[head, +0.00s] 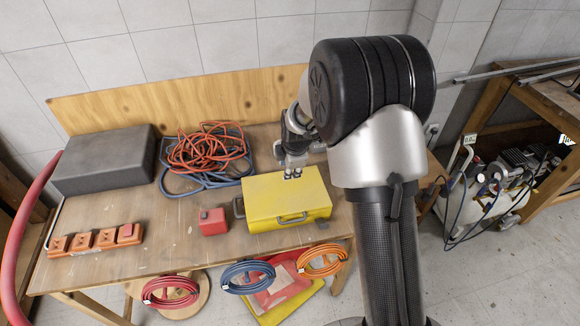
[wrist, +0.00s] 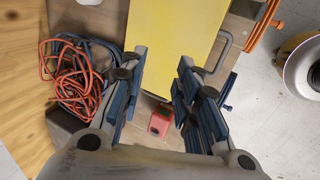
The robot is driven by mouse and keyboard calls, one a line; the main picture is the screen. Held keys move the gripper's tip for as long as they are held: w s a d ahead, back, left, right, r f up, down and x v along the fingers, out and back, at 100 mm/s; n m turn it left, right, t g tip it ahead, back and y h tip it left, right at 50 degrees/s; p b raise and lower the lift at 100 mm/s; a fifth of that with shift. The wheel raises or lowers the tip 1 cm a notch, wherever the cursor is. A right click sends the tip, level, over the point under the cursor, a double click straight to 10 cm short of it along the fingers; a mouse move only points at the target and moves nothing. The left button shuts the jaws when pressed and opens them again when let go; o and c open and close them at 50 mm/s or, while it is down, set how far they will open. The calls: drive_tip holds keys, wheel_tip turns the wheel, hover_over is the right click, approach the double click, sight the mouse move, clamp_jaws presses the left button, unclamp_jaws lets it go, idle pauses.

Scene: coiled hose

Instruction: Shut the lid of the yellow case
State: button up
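The yellow case (head: 285,195) sits at the right front of the wooden table, its handle (head: 292,218) facing the table's front edge. Its lid lies flat on top, and I see no gap along the front. My gripper (head: 292,174) is over the back part of the lid, pointing down. I cannot tell whether it touches. In the wrist view my gripper (wrist: 162,60) has its two fingers wide apart with nothing between them, and the yellow lid (wrist: 170,30) lies beneath. My arm hides part of the case's right back side.
A coiled orange and blue hose (head: 207,155) lies left of the case. A dark grey box (head: 105,162), an orange block strip (head: 95,240) and a small red box (head: 213,221) are on the table. Coiled cables (head: 248,277) hang at the front edge. Bare tabletop shows at centre left.

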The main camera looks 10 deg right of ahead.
drive_tip(key=v, duration=1.2)
